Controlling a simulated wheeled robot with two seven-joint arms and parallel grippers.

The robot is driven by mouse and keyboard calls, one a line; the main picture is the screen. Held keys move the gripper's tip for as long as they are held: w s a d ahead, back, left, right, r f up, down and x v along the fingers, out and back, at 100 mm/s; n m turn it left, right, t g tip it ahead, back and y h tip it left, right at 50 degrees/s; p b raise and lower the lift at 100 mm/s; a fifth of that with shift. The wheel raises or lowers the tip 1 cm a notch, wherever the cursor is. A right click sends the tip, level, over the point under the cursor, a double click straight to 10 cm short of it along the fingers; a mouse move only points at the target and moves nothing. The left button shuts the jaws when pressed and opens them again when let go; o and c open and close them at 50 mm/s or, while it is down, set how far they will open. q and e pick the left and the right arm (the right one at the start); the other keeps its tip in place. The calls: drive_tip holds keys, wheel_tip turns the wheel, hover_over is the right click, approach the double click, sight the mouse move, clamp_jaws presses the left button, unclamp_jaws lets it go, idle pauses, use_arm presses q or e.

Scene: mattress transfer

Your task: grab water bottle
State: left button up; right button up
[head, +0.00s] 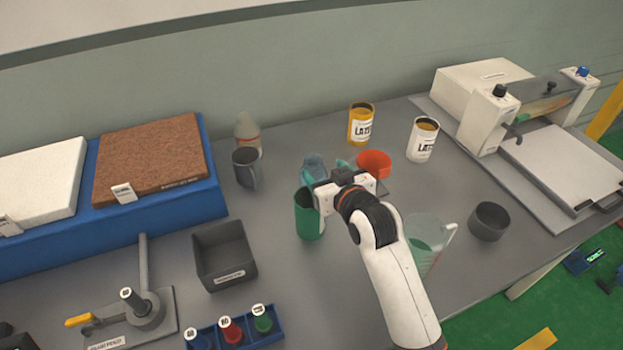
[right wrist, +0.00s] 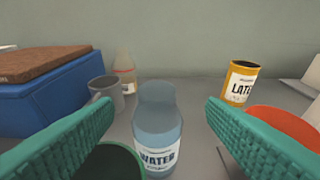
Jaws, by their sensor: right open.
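The water bottle (right wrist: 157,125) is translucent blue with a white "WATER" label and stands upright. It appears centred between the fingers of my right gripper (right wrist: 160,125) in the right wrist view, apparently just beyond the fingertips. In the head view the bottle (head: 313,163) shows only in part, behind my right gripper (head: 328,168). The gripper is open, with its teal fingers on either side and nothing held. Whether a finger touches the bottle cannot be told. My left gripper is out of view.
A green cup (head: 307,222) stands close by, in front of the bottle. A red bowl (head: 374,163) is to the right, with a yellow tin (head: 361,125) behind it. A grey mug (head: 246,170) and another bottle (head: 246,130) stand to the left. A clear jug (head: 425,240) is beside my right arm.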

sight(310, 158)
drive_tip(key=p+x, duration=0.1)
drive_tip(key=x, duration=0.7)
drive_tip(key=shift+w+a+f, duration=0.1)
drive_tip(key=shift+w+a, duration=0.1)
clamp_jaws()
